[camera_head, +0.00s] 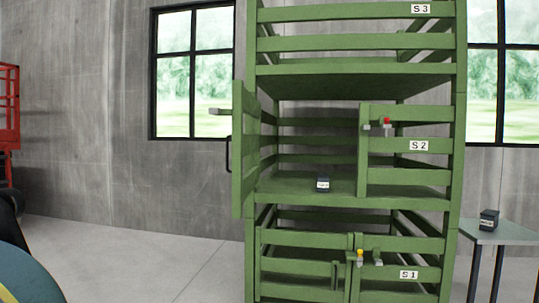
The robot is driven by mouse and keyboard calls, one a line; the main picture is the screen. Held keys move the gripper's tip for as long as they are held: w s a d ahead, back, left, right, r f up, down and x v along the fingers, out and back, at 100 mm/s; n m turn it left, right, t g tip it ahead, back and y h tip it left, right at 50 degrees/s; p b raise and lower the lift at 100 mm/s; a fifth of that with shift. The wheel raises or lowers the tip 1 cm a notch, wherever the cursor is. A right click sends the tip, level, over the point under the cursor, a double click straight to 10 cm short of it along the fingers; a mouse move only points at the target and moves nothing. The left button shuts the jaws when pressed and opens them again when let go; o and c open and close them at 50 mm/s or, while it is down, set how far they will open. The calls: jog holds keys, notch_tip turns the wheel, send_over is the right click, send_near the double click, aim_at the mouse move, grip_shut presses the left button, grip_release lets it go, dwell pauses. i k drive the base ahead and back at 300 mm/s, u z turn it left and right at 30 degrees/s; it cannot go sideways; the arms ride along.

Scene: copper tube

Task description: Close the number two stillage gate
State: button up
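The green stillage stack (461,130) stands in front of me with levels labelled S3, S2 and S1. The number two stillage gate (243,165) is open, swung out toward me at the left side of level S2. It has a black handle (228,155) and a pale latch bar (220,111) sticking out to the left. The right half of the S2 front is a barred panel (405,145) with a red-topped latch piece (387,125) near its left edge. My gripper is not in view.
The S1 front (300,268) below is shut, with a yellow-topped latch. A table (487,231) at right holds another dark box (489,218). Red equipment (8,110) stands far left. Floor left of the stack is clear.

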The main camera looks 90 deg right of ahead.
aim_at(244, 145)
jog(key=z, duration=3.45)
jog(key=i, duration=1)
